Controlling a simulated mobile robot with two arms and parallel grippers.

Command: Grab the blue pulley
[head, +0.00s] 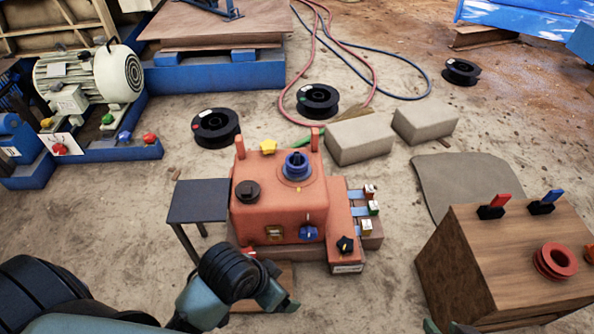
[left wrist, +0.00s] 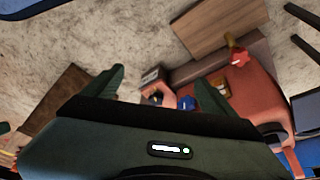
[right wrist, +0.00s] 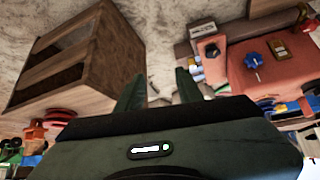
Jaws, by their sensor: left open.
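The blue pulley (head: 297,163) sits upright on a round seat on top of the orange machine (head: 262,215) in the head view. My left gripper (head: 278,298) is low in front of the machine, well apart from the pulley. In the left wrist view its two fingers (left wrist: 155,80) are spread with nothing between them. My right gripper (head: 448,327) barely shows at the bottom edge of the head view. In the right wrist view its fingers (right wrist: 158,88) are apart and empty. I cannot clearly make out the pulley in either wrist view.
A wooden box (head: 505,255) with a red pulley (head: 556,261) stands at the right. A small dark table (head: 200,201) stands left of the machine. Concrete blocks (head: 360,138), black spools (head: 317,101) and hoses lie behind. A yellow knob (head: 268,146) is near the pulley.

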